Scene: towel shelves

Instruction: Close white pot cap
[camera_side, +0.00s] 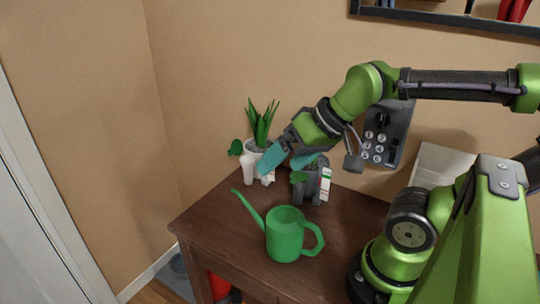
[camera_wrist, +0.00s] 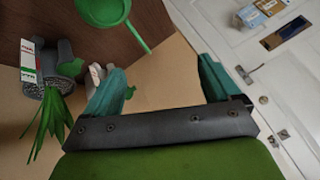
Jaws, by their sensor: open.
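The white pot (camera_side: 249,171) stands at the back left of the brown table, partly hidden by my gripper. A green round cap (camera_side: 235,147) shows at its upper left and looks raised, not lying over the top. In the wrist view the white pot (camera_wrist: 97,73) is beside the left finger, which hides much of it, and some of the green cap (camera_wrist: 130,92) shows past that finger. My gripper (camera_side: 290,161) is open above the pots, just right of the white one. Its teal fingers (camera_wrist: 160,70) are wide apart with nothing between them. Contact with the pot cannot be told.
A grey pot (camera_side: 304,187) with a green cap (camera_side: 298,177) and a small white box (camera_side: 325,184) stand close right. A potted plant (camera_side: 262,124) is behind the white pot. A green watering can (camera_side: 285,235) stands in front. The wall is close behind.

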